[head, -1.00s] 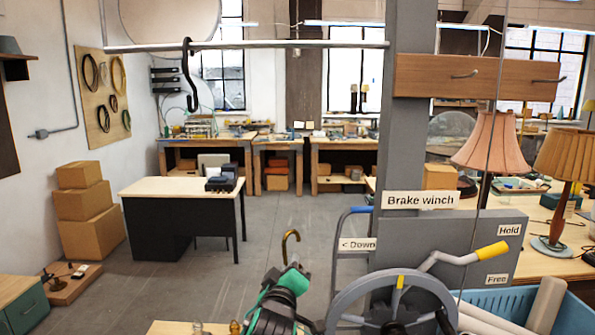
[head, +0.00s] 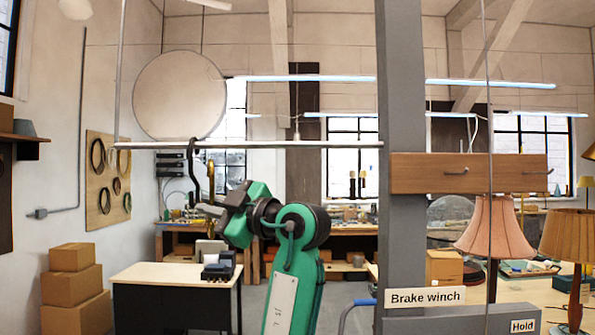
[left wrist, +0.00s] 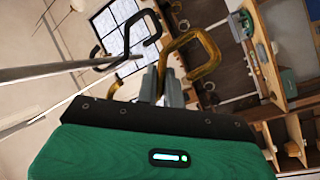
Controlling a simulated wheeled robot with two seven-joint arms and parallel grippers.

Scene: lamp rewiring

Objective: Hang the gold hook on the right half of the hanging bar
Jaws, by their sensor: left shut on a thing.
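The hanging bar (head: 300,145) runs level across the upper part of the head view; it also shows in the left wrist view (left wrist: 60,72). A black hook (head: 192,172) hangs near its left end and shows in the left wrist view (left wrist: 128,55). My left gripper (head: 213,203) is shut on the gold hook (head: 211,178), which appears just right of the black hook and below the bar. In the left wrist view the gold hook (left wrist: 212,50) rises from the fingers (left wrist: 163,88), its bend open. I cannot tell its depth from the bar. My right gripper is out of view.
A grey post (head: 402,100) with a wooden board (head: 440,173) stands at the bar's right end. The bar's right half is bare. A round pale disc (head: 180,95) shows behind the bar. Lamps (head: 495,228) stand at the right.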

